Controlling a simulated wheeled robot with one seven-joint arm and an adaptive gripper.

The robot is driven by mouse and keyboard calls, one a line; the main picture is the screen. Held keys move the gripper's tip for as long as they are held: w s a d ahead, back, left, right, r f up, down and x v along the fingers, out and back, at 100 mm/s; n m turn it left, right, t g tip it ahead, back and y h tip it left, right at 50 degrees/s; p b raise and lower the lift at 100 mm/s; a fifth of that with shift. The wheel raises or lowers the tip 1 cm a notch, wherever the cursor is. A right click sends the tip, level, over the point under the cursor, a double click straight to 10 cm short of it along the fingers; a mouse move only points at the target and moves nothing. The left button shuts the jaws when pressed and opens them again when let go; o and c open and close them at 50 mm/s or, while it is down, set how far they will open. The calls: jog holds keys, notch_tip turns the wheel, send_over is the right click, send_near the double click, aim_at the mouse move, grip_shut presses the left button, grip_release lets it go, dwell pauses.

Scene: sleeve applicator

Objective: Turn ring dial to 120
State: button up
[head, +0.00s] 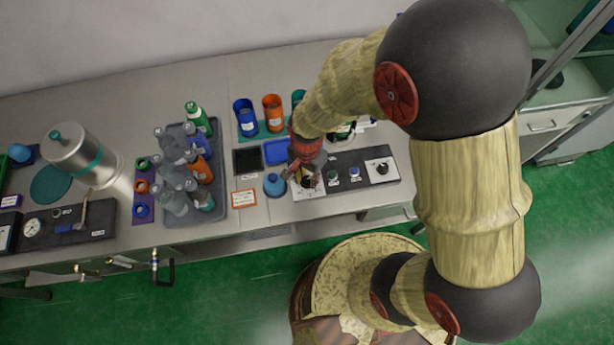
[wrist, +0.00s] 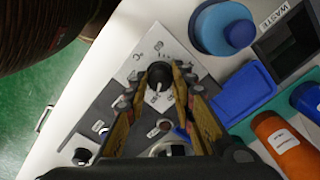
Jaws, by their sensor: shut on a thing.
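A black dial knob (wrist: 158,72) stands on a white plate (wrist: 140,62) with printed marks around it, at one end of a dark panel. The marks are too small to read. My gripper (wrist: 157,92) is shut on this knob, with one finger on each side of it. In the head view my gripper (head: 304,178) is over the white plate (head: 312,191), and it hides much of the knob. A light pointer line shows on the knob, but its exact reading cannot be told.
The dark panel (head: 343,183) also bears two small knobs and a second black dial (head: 380,167) at its right. A blue round-topped container (head: 274,185) stands close left of my gripper. A blue tray (head: 277,152) and upright cups (head: 272,112) are behind.

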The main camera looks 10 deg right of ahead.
grip_shut()
jog(key=shift+n, duration=0.3)
jog(key=n+p, duration=0.1)
jog(key=n, duration=0.1)
jog(key=shift+n, duration=0.3)
jog(key=n+p, duration=0.1)
jog(key=n, duration=0.2)
jog(key=shift+n+p, duration=0.3)
jog(key=n+p, duration=0.1)
jog(key=n, duration=0.3)
jog(key=shift+n, duration=0.3)
jog(key=shift+n+p, duration=0.55)
jog(key=shift+n, duration=1.25)
